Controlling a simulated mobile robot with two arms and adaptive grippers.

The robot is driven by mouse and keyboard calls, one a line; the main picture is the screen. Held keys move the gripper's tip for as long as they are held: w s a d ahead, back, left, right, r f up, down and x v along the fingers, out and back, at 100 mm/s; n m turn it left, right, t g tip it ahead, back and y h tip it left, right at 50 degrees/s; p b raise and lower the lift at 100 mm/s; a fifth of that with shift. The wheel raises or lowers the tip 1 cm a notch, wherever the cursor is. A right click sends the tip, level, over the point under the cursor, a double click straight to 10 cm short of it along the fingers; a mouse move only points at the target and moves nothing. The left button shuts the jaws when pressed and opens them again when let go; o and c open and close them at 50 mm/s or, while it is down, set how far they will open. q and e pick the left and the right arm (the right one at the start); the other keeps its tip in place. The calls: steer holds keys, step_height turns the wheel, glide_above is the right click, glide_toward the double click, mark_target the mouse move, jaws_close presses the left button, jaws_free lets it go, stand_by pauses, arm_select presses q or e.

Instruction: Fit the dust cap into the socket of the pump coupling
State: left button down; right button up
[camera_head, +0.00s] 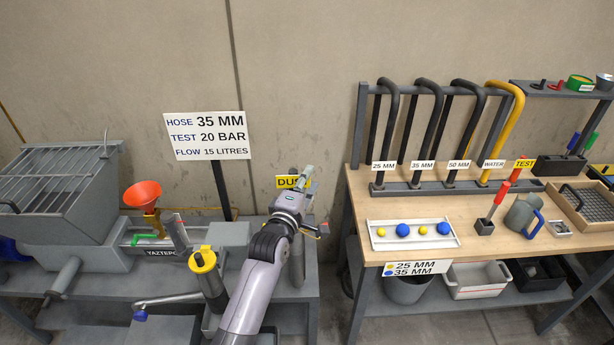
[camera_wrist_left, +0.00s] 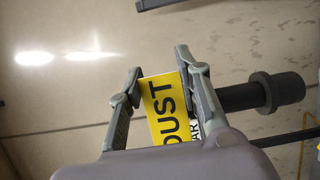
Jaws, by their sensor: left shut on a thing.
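My left gripper (camera_head: 314,204) reaches over the right end of the grey bench; it also shows in the left wrist view (camera_wrist_left: 160,75). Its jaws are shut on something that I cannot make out. A yellow card lettered DUST (camera_head: 288,183) is partly covered by the gripper; the left wrist view shows this card (camera_wrist_left: 163,105) between the fingers. A dark stepped cylinder (camera_wrist_left: 275,91) lies beside the right finger there. I cannot tell whether it is held, or whether it is the dust cap. I cannot single out the pump coupling's socket. My right gripper is out of view.
The grey bench carries an orange funnel (camera_head: 142,194), a yellow-topped cylinder (camera_head: 203,260) and a grey post (camera_head: 297,265) close under my gripper. A white sign (camera_head: 207,135) stands behind. The wooden table (camera_head: 385,205) at right holds a tray (camera_head: 380,243) and hose rack.

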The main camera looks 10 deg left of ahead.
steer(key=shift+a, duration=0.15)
